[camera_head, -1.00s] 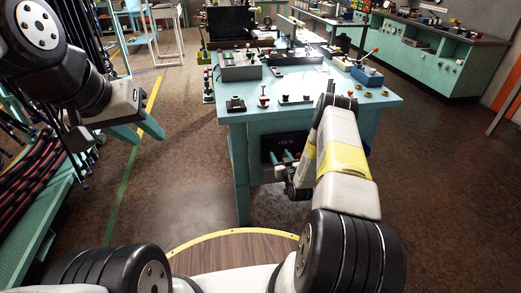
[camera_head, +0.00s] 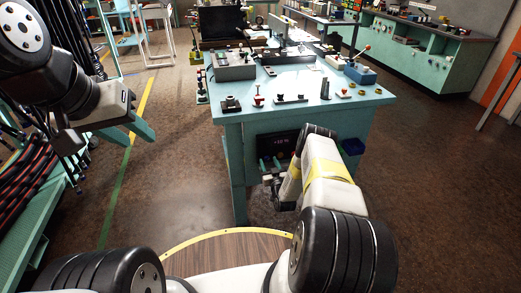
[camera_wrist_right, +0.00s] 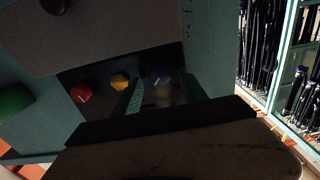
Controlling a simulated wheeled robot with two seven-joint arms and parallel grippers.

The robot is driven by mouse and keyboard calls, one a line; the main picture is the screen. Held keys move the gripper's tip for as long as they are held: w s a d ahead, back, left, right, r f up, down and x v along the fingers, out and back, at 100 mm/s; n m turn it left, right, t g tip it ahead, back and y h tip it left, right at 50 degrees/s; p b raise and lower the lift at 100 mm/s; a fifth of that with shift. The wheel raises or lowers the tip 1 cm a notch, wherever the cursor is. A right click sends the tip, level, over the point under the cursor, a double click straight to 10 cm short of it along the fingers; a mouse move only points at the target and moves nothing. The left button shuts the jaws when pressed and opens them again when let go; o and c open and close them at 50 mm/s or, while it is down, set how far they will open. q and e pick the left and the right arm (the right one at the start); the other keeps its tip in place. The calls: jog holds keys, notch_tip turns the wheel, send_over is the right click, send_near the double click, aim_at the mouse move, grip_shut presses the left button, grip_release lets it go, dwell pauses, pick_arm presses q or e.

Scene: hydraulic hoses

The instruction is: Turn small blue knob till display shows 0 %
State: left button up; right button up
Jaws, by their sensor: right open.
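The small blue knob (camera_wrist_right: 160,75) shows dimly on a dark panel in the right wrist view, with a pale mark on it. The two teal fingers of my right gripper (camera_wrist_right: 162,93) are apart, one on each side of the knob in the picture; I cannot tell whether they touch it. In the head view my right gripper (camera_head: 271,164) is in front of the bench's dark display panel (camera_head: 281,141), whose digits are too small to read. My left gripper (camera_head: 130,133) hangs empty at the left with its fingers apart, away from the bench.
A yellow knob (camera_wrist_right: 120,81) and a red knob (camera_wrist_right: 81,93) sit beside the blue one. A green round part (camera_wrist_right: 14,101) is further left. The teal bench (camera_head: 228,150) carries several small fittings. A hose rack (camera_head: 30,215) is at left.

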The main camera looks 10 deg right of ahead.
jog(key=shift+c, duration=0.2)
grip_shut()
jog(key=shift+m, duration=0.3)
jog(key=m, duration=0.5)
jog(key=shift+d+m, duration=0.15)
jog(key=shift+m, duration=0.25)
jog(key=m, duration=0.5)
jog(key=shift+f, duration=0.1)
jog(key=shift+m, duration=0.3)
jog(key=shift+o, duration=0.2)
grip_release()
